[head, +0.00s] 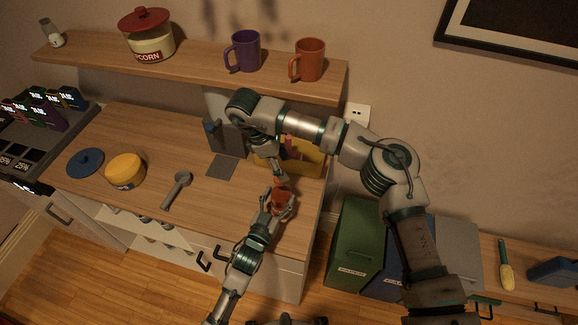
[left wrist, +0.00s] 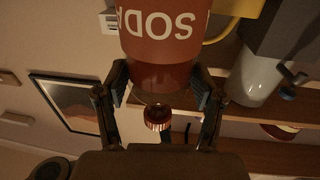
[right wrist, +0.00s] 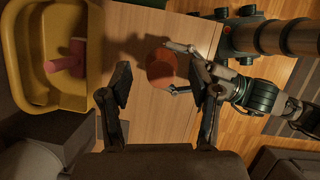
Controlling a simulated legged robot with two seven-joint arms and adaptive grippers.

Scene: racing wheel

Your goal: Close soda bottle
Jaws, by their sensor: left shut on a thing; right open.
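The soda bottle (left wrist: 162,45) is red-brown with white lettering and shows upside down in the left wrist view. My left gripper (left wrist: 160,82) is shut on it, with a finger on each side. A ribbed reddish cap-like piece (left wrist: 158,118) shows at the bottle's narrow end; I cannot tell how it sits there. In the head view, my left gripper (head: 280,203) holds the bottle (head: 279,187) above the counter's right part. In the right wrist view, the bottle (right wrist: 161,68) appears between and beyond the open fingers of my right gripper (right wrist: 160,92), which is empty.
A yellow bin (right wrist: 50,95) with a pinkish-red object inside stands close by on the counter (head: 140,125). A spoon (head: 176,190), a yellow-topped container (head: 124,169) and a blue lid (head: 85,162) lie to the left. A shelf (head: 200,65) with mugs runs above.

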